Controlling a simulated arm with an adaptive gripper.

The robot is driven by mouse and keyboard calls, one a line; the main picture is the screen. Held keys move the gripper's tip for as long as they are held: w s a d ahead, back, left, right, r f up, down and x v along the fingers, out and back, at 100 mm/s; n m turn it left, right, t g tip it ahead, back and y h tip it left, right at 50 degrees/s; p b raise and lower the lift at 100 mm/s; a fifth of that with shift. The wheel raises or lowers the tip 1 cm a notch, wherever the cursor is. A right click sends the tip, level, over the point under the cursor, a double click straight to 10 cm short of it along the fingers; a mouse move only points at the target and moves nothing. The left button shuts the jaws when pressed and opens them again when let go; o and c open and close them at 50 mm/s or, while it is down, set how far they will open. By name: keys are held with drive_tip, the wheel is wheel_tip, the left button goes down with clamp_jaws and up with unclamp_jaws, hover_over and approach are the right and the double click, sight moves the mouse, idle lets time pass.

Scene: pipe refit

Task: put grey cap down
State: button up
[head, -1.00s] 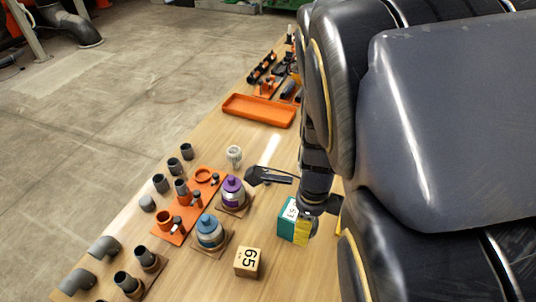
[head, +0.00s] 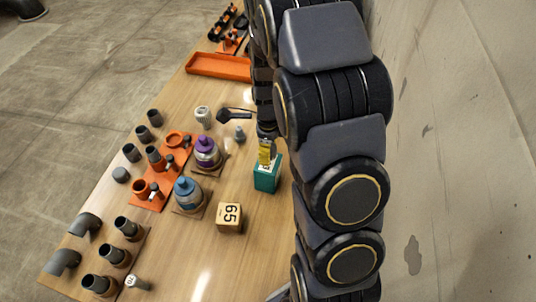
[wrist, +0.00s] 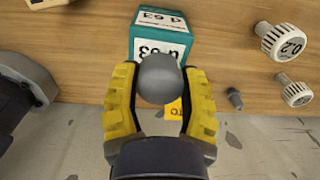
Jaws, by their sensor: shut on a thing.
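My gripper (wrist: 160,102) has two yellow ribbed fingers shut on a smooth, rounded grey cap (wrist: 158,78) in the wrist view. The cap's lower part is hidden by the gripper. A teal and white box (wrist: 160,40) marked "d 63" lies just beyond the cap in that view; I cannot tell whether they touch. In the head view my gripper (head: 266,150) is at the top of the teal box (head: 266,179), and the held cap is not clearly visible. Another short grey cap-like piece (head: 121,174) stands on the table at the left.
A wooden block marked 65 (head: 229,217) stands front left of the teal box. Purple-topped (head: 206,152) and blue-topped (head: 187,190) containers, an orange rack (head: 150,190) and several grey pipe pieces are further left. An orange tray (head: 218,66) lies at the back. Bare wood surrounds the block.

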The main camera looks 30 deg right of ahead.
drive_tip(key=shift+s+f, duration=0.1)
drive_tip(key=shift+f, duration=1.2)
drive_tip(key=shift+f, duration=0.15)
drive_tip(key=o, duration=0.9)
drive_tip(key=shift+c, duration=0.2)
